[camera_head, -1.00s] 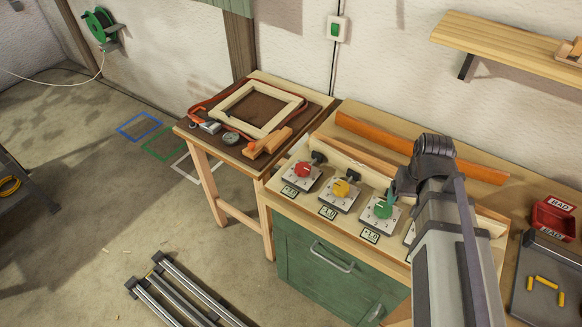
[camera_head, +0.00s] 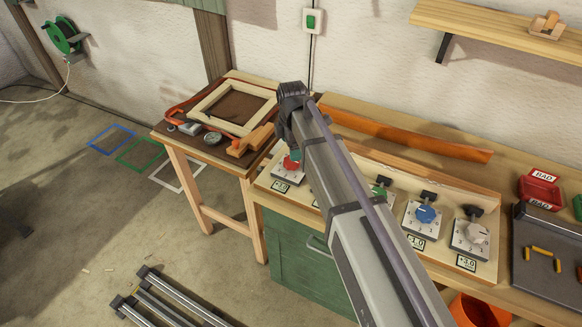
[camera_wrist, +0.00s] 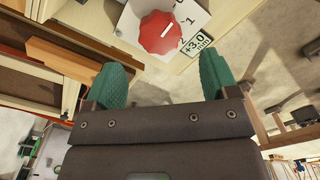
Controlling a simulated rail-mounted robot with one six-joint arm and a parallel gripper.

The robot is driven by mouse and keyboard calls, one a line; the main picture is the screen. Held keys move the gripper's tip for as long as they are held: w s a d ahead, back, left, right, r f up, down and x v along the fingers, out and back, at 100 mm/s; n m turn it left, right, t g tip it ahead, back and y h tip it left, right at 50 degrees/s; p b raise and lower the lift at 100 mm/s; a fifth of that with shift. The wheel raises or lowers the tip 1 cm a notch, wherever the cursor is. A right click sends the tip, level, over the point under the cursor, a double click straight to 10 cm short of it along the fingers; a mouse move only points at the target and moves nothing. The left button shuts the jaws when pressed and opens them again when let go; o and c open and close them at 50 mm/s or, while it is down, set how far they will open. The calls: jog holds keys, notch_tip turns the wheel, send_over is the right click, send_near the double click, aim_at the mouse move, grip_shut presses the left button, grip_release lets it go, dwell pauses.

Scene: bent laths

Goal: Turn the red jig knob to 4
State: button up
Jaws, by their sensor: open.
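The red jig knob (camera_head: 291,162) sits on a white dial plate at the left end of the row of knobs, partly hidden by my gripper (camera_head: 294,150). In the wrist view the red knob (camera_wrist: 160,33) lies just beyond my fingertips, centred between them and apart from them. Its white line points toward a printed 1 on the dial plate (camera_wrist: 188,12). My gripper (camera_wrist: 162,74) is open and empty, with a green pad on each side.
A green knob (camera_head: 380,192), a blue knob (camera_head: 427,214) and a pale grey knob (camera_head: 477,234) stand to the right along the bench. My arm hides the yellow knob. A side table with a wooden frame (camera_head: 232,106) and an orange block (camera_head: 250,141) is close on the left.

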aim_at(292, 164)
notch_tip(292, 164, down, 7)
jog(key=b, duration=0.4)
jog(key=shift+r+b, duration=0.15)
jog(key=shift+b, duration=0.25)
jog(key=shift+r, duration=0.15)
jog(key=shift+c, duration=0.2)
jog(key=c, duration=0.9)
